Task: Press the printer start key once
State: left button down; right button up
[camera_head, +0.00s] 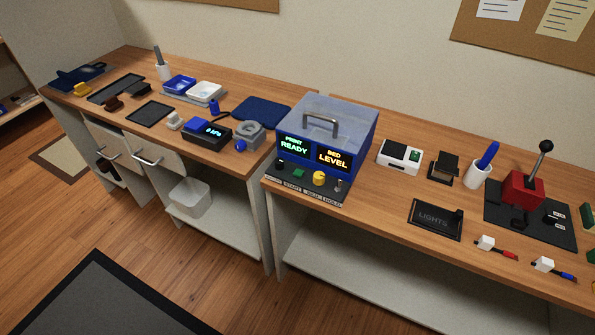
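The printer (354,128) is a blue box with a clear lid and a grey handle, standing at the left end of the right bench. Its two lit displays (313,150) read "PRINT READY" and "BED LEVEL". On the sloped dark panel below them sit a dark control (280,163) at the left, a green key (298,173), a yellow knob (319,178) and a small lever (338,186). The small label under the green key seems to read START. Nothing covers the panel. Neither of my grippers is in view.
A white device (399,156) and a black LIGHTS plate (435,219) lie right of the printer. A red lever unit (522,189) stands farther right. On the left bench, a grey clamp-like device (248,135) and a black gauge box (207,133) stand nearby. The floor in front is open.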

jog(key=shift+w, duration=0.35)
